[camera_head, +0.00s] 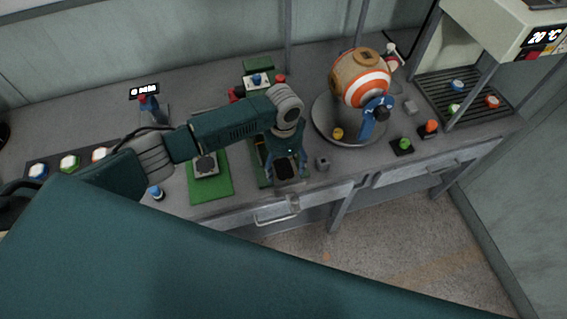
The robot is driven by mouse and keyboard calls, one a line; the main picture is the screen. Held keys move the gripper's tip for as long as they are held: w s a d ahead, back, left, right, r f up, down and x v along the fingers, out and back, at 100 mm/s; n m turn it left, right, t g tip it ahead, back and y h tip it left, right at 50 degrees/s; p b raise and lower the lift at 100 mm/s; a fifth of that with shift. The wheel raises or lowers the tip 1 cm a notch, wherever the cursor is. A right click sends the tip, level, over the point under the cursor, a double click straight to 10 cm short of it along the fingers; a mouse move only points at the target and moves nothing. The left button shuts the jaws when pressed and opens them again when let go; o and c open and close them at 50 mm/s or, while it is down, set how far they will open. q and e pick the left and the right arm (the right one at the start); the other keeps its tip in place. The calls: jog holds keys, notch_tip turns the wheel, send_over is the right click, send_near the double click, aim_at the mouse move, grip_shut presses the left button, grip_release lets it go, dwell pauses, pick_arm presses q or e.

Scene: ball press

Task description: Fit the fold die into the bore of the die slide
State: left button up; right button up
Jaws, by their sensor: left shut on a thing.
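My left gripper (286,171) reaches down over the front part of the workbench, its two fingers apart around a piece. I take the held piece to be the fold die; the hand and fingers largely hide it. A grey block with a dark square face (285,170) shows between and below the fingers, at the right edge of a green base (262,178). It looks like the die slide with its bore, but it is too small to be sure. I cannot tell whether the held piece touches it. My right gripper is not in view.
A green plate with a grey block (207,165) lies left of the gripper. An orange-and-white ball (361,79) sits on a round stand (322,122). Colored buttons and a rack (480,112) stand farther right.

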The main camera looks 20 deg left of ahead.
aim_at(284, 168)
pick_arm(q)
jog(key=shift+f+b, duration=0.7)
jog(key=shift+f, duration=0.5)
jog(key=o, duration=1.4)
jog(key=shift+o, duration=0.2)
notch_tip(284, 168, up, 12)
